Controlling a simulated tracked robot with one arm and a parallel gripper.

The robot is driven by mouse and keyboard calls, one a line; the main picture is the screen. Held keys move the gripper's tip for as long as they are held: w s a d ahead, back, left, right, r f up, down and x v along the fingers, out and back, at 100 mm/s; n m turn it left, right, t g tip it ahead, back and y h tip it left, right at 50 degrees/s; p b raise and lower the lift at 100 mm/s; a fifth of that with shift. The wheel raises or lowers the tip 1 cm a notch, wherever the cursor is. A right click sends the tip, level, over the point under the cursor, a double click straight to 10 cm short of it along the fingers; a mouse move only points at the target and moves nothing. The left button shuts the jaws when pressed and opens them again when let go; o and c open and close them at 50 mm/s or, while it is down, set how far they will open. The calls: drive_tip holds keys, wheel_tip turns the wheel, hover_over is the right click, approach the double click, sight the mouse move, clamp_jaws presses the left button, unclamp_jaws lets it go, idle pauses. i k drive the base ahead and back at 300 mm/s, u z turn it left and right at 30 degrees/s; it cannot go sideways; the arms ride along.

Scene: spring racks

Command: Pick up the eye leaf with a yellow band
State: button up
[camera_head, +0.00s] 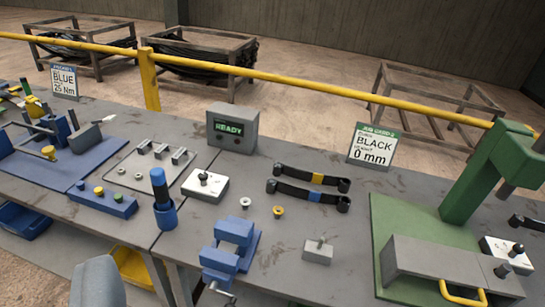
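The eye leaf with a yellow band (317,179) is a dark, slightly curved bar with round eyes at its ends. It lies on the grey workbench (345,245), right of the middle of the view. A similar eye leaf with a blue band (314,196) lies just in front of it, roughly parallel and close by. Nothing covers the yellow-banded leaf. I cannot make out my gripper in this view.
A blue vise (231,243), a small metal block (318,251) and two small bushings stand in front of the leaves. A READY display box (232,128) and a sign card (372,146) stand behind. A green press (480,180) stands right. A yellow rail (300,87) runs behind.

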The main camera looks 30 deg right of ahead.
sight(343, 184)
drive_tip(key=z, duration=0.4)
drive_tip(key=i, duration=1.55)
drive_tip(key=z, duration=0.9)
drive_tip(key=k, duration=0.85)
drive_tip(key=z, duration=0.25)
drive_tip(key=i, duration=0.9)
drive_tip(key=u, duration=0.1)
